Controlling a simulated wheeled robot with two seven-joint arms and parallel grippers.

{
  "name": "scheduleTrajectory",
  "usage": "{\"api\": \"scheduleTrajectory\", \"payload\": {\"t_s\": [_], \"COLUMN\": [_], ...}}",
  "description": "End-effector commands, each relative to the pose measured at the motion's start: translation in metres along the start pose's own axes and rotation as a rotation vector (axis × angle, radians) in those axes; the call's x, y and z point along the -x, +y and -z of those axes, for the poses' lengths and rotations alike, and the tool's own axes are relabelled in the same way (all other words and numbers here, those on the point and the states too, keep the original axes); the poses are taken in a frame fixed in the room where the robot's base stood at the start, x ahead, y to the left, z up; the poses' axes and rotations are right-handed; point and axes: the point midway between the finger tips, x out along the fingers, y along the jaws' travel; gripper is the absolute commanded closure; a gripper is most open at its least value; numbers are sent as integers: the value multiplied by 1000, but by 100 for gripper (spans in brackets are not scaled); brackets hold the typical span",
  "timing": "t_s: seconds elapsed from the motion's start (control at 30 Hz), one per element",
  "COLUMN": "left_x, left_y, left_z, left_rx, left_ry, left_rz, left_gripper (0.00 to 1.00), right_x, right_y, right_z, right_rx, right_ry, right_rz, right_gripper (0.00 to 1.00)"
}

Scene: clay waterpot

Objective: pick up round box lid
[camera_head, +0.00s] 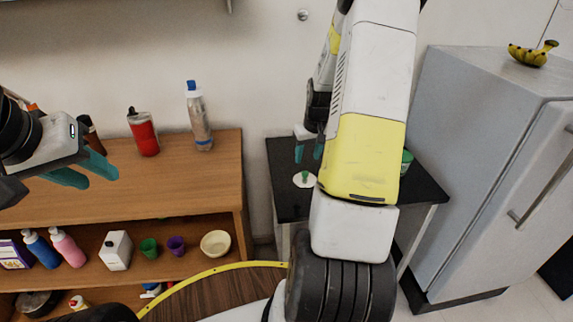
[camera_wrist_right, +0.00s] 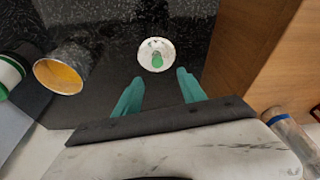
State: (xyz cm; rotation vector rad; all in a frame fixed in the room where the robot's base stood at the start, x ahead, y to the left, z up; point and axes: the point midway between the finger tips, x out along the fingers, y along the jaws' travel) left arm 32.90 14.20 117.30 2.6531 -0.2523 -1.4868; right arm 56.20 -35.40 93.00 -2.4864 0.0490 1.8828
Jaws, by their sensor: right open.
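The round lid (camera_head: 304,179) is a white disc with a green knob, lying flat on the black table (camera_head: 284,156). In the right wrist view the lid (camera_wrist_right: 156,54) lies beyond and between my fingertips, knob up. My right gripper (camera_head: 308,154) is open and empty above the table, apart from the lid; its teal fingers also show in the right wrist view (camera_wrist_right: 160,85). My left gripper (camera_head: 101,180) is open and empty in front of the wooden shelf. My right arm hides much of the black table in the head view.
An open container with a yellow-orange inside (camera_wrist_right: 60,72) and a green-and-white can (camera_wrist_right: 11,72) stand left of the lid in the wrist view. The wooden shelf (camera_head: 215,172) is beside the table, holding bottles and cups. A fridge (camera_head: 465,150) stands right.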

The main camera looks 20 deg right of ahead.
Motion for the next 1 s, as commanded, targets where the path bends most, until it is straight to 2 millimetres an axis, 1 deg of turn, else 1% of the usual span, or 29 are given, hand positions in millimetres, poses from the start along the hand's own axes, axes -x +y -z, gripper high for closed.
{"api": "scheduleTrajectory", "payload": {"t_s": [0.03, 0.1, 0.37, 0.5, 0.6, 0.7, 0.9, 0.93, 1.0], "left_x": [0, 0, 0, 0, 0, 0, 0, 0, 0], "left_y": [0, 0, 0, 0, 0, 0, 0, 0, 0], "left_z": [0, 0, 0, 0, 0, 0, 0, 0, 0], "left_rx": [0, 0, 0, 0, 0, 0, 0, 0, 0], "left_ry": [0, 0, 0, 0, 0, 0, 0, 0, 0], "left_rz": [0, 0, 0, 0, 0, 0, 0, 0, 0], "left_gripper": [64, 64, 64, 64, 64, 64, 64, 64, 64], "right_x": [-8, -16, -45, -67, -79, -85, -86, -86, -86], "right_y": [3, 4, 4, 4, 4, 4, 4, 4, 4], "right_z": [-1, -1, -2, -3, -2, -2, -2, -2, -2], "right_rx": [-1, -1, -2, -1, -1, -1, -1, -1, -1], "right_ry": [-5, -6, -7, -7, -6, -5, -4, -4, -4], "right_rz": [1, 1, 2, 2, 1, 1, 0, 0, 0], "right_gripper": [52, 52, 52, 52, 52, 52, 52, 54, 68]}}
